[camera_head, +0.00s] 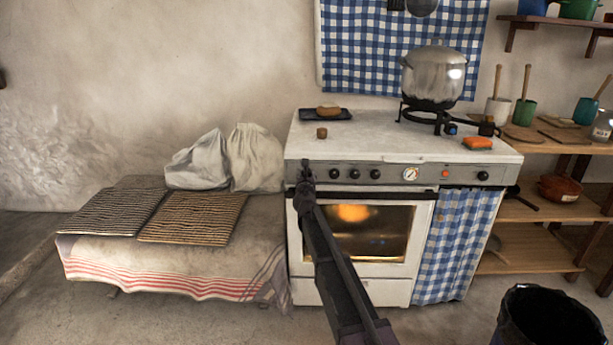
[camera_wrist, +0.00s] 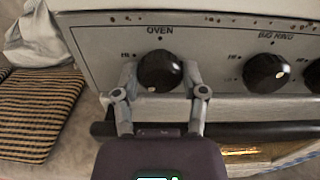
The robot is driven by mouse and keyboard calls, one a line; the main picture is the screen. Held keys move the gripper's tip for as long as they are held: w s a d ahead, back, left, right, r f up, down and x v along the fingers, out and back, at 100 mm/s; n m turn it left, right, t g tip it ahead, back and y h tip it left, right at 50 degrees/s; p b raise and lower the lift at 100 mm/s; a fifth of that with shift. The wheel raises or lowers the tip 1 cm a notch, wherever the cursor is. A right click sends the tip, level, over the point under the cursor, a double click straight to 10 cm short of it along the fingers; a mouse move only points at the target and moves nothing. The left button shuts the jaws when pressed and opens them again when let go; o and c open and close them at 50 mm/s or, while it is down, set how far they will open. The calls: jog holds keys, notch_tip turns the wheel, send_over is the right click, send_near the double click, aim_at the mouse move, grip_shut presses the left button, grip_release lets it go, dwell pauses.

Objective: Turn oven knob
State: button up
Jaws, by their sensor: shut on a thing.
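The oven knob (camera_wrist: 160,72) is a round black knob under the word OVEN on the grey control panel in the wrist view. My gripper (camera_wrist: 160,78) is shut on it, one finger on each side. In the head view my gripper (camera_head: 306,172) is at the left end of the stove's (camera_head: 400,135) control panel and hides the oven knob there. The oven door (camera_head: 352,280) is closed, and an orange glow shows through its window.
A black knob marked BIG RING (camera_wrist: 267,73) is to the right. The dark oven door handle (camera_wrist: 250,131) runs just below the knobs. A steel pot (camera_head: 432,75) stands on a burner on the stove top. Two striped mats (camera_head: 192,218) lie on the bench at left.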

jog(key=shift+m, duration=0.4)
jog(key=m, duration=0.6)
jog(key=shift+w, duration=0.1)
jog(key=m, duration=0.3)
jog(key=shift+m, duration=0.4)
jog(key=m, duration=0.3)
jog(key=shift+d+m, duration=0.1)
jog(key=shift+m, duration=0.3)
jog(key=m, duration=1.3)
jog(key=shift+m, duration=0.3)
jog(key=o, duration=1.1)
jog(key=shift+f, duration=0.1)
jog(key=shift+o, duration=0.2)
